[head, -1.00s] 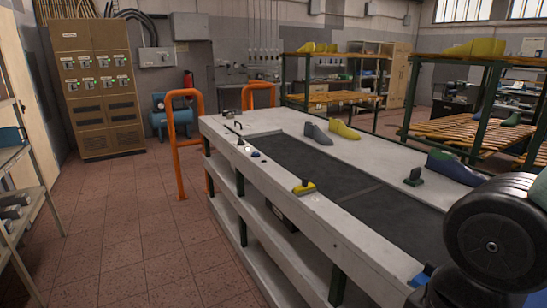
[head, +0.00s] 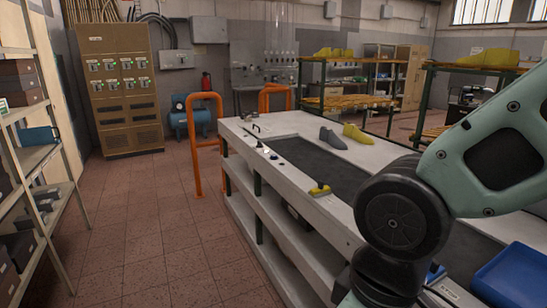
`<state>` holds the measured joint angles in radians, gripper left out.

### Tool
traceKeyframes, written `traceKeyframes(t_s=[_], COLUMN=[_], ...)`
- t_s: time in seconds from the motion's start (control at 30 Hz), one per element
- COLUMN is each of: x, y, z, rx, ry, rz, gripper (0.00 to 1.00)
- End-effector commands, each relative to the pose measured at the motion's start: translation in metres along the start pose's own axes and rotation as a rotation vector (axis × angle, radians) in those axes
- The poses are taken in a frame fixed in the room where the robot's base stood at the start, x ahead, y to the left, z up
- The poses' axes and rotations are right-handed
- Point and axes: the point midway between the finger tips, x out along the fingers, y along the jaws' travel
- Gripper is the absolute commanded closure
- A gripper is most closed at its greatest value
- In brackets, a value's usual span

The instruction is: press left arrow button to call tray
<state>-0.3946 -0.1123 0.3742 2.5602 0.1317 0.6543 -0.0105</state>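A few small buttons (head: 266,150) sit on the near left rim of the pale conveyor table (head: 237,128). One looks white and one dark; they are too small for me to make out any arrow. A blue tray (head: 515,276) shows at the lower right, partly cut off by the frame edge. My arm crosses the right side and hides part of the table. My gripper is not in view, and nothing of mine is seen touching the buttons.
A yellow-and-dark tool (head: 319,190) lies on the table's near rim. A grey last (head: 332,138) and a yellow last (head: 358,133) stand on the far rim. Orange rails (head: 195,150) stand beyond the table. A metal shelf (head: 45,150) is at left; the tiled floor between is clear.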

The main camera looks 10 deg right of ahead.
Motion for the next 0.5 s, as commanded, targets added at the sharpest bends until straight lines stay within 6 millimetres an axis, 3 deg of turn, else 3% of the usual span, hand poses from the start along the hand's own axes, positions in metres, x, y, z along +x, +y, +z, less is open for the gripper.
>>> traceKeyframes(t_s=[0.03, 0.13, 0.17, 0.5], x=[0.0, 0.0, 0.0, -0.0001], y=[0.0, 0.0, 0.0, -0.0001], z=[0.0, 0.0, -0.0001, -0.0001], rx=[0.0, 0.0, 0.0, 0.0], ry=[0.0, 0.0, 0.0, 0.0], rz=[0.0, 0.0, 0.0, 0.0], gripper=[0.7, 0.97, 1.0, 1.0])
